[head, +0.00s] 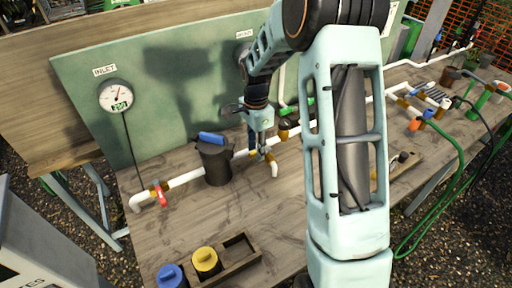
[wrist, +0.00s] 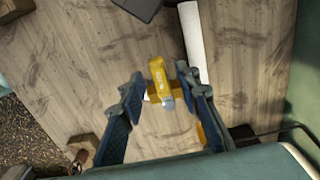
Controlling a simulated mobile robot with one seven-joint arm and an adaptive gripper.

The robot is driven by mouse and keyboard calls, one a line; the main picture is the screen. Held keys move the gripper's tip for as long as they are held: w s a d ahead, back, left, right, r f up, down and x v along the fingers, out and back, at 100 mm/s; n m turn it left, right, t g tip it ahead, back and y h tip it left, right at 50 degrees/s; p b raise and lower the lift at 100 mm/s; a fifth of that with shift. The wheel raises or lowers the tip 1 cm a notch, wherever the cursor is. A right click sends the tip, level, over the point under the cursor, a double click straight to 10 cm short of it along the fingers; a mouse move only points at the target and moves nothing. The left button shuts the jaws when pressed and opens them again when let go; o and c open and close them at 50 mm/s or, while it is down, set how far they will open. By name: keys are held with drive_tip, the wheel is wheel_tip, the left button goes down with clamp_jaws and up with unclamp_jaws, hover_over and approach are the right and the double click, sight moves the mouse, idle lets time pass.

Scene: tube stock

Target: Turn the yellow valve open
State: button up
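The yellow valve (wrist: 158,76) shows in the wrist view as a yellow handle with small markings, on a brass body beside the white pipe. My gripper (wrist: 162,92) is open, with one blue finger on each side of the handle and a visible gap to each. In the head view my gripper (head: 261,150) points down over the pipe, just right of the dark canister. There the valve is mostly hidden by the fingers. I cannot tell how far the fingertips are above it.
A dark canister with a blue top (head: 216,160) stands close left of my gripper. A red-handled valve (head: 160,191) is farther left on the white pipe (head: 186,179). A gauge (head: 116,96) hangs on the green panel. The bench front centre is clear, beside a wooden tray (head: 238,268).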

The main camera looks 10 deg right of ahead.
drive_tip(key=shift+c, duration=0.5)
clamp_jaws()
drive_tip(key=shift+s, duration=0.1)
drive_tip(key=shift+s+d+r+n+b, duration=0.1)
drive_tip(key=shift+s+d+n+b, duration=0.65)
drive_tip(key=shift+n, duration=2.25)
drive_tip(key=shift+s+d+f+n+b, duration=0.15)
drive_tip(key=shift+d+n+b, duration=0.25)
drive_tip(key=shift+d+n, duration=1.7)
drive_tip(key=shift+s+d+r+n+b, duration=0.15)
drive_tip(key=shift+s+n+b, duration=0.35)
drive_tip(key=shift+n, duration=3.4)
drive_tip(key=shift+w, duration=0.1)
drive_tip(key=shift+o, duration=0.5)
unclamp_jaws()
